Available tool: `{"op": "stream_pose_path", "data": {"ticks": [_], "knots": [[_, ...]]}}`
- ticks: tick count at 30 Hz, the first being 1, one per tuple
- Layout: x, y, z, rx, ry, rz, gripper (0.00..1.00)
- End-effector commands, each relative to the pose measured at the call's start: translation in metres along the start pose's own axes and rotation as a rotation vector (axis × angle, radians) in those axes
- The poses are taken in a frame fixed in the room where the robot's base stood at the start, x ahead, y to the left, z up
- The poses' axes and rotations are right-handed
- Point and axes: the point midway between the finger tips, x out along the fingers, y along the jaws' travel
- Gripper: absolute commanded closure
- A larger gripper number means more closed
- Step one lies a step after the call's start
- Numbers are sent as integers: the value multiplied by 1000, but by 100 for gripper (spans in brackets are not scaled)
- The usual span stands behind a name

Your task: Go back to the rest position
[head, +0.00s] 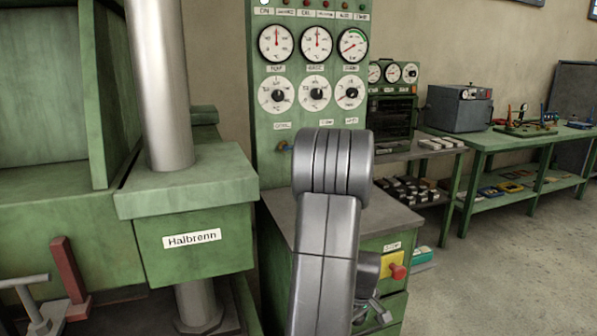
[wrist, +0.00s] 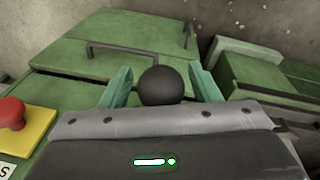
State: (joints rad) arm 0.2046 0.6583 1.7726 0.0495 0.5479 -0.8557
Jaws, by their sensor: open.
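My gripper (wrist: 161,70) shows in the wrist view with its two green fingers apart. A round black ball (wrist: 165,86) sits between the fingers in that view, with a gap on each side. I cannot tell what the ball is fixed to, because its lower part is hidden behind the grey gripper body.
A red button on a yellow plate (head: 389,266) is right of my arm; it also shows in the wrist view (wrist: 12,113). A gauge panel (head: 284,140) rises behind. The green Halbrenn machine (head: 195,260) stands left. Open floor (head: 520,270) lies right, before a green bench (head: 490,145).

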Motion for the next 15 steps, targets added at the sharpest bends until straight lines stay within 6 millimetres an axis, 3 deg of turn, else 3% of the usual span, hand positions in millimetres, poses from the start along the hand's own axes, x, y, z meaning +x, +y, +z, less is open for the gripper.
{"op": "stream_pose_path", "data": {"ticks": [1,2,4,15], "knots": [[12,-1,1,0,-3,-3,44],[10,0,0,0,-1,-1,44],[-8,2,-2,0,1,2,44],[-48,7,-11,0,0,0,44]]}}
